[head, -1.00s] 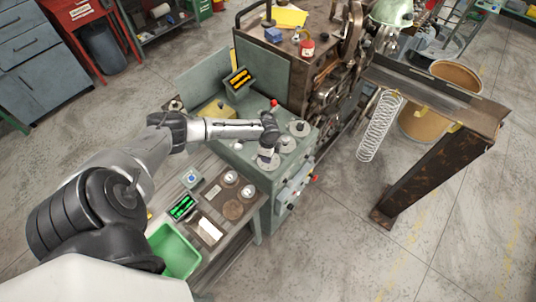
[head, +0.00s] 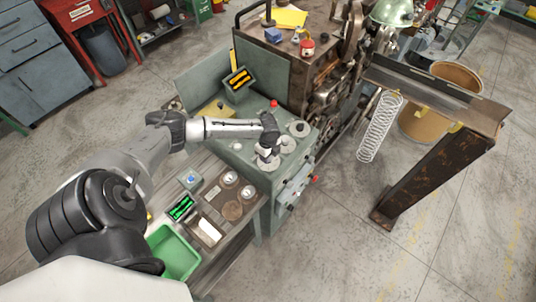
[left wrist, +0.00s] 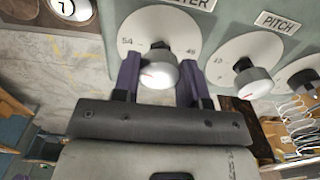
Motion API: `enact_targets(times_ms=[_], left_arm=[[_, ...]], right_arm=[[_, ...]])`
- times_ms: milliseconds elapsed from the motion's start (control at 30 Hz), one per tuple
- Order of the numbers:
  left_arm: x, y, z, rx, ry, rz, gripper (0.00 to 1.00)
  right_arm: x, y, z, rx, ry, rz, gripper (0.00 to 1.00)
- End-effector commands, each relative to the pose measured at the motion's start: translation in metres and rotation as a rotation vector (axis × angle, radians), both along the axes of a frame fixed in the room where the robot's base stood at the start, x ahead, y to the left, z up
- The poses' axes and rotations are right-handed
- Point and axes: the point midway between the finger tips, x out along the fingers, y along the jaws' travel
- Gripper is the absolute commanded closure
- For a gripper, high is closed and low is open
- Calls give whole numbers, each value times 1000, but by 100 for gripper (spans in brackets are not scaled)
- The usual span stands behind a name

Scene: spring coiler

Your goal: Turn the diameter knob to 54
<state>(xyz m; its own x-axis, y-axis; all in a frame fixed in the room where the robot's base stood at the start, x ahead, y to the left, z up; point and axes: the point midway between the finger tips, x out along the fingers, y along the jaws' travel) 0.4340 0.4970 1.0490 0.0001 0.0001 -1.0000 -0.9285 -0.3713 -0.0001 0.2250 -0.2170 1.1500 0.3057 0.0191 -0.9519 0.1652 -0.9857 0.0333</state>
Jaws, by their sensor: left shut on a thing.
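The diameter knob (left wrist: 158,72) is a pale metal knob with a small red mark, on a white round dial (left wrist: 162,26) in the left wrist view. The dial shows 54 at left and a number at right that looks like 48; the label above is cut off to "METER". My left gripper (left wrist: 157,78) has its purple fingers on both sides of the knob, shut on it. In the head view the left gripper (head: 267,151) is over the green control panel (head: 243,160) and hides much of the knob. Which value the mark points to is not clear. My right gripper is not in view.
The pitch knob (left wrist: 253,82) is close on the right, with another dial beyond it. A coiled spring (head: 380,126) hangs at the machine's right. A bench with a green tray (head: 176,252) stands in front of the panel.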

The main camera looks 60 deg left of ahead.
Motion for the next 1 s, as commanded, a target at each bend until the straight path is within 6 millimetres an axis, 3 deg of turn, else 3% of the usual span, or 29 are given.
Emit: enact_targets(times_ms=[233, 267, 500, 800, 1000], left_arm=[[1, -1, 1, -1, -2, -3, 84], [1, -1, 1, -1, -2, -3, 57], [0, -1, 1, -1, 0, -1, 35], [0, 0, 3, 0, -1, -1, 35], [0, 1, 28, 1, -3, -2, 35]], right_arm=[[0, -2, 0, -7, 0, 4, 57], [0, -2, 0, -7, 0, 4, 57], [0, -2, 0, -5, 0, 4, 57], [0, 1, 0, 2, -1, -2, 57], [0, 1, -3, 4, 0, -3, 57]])
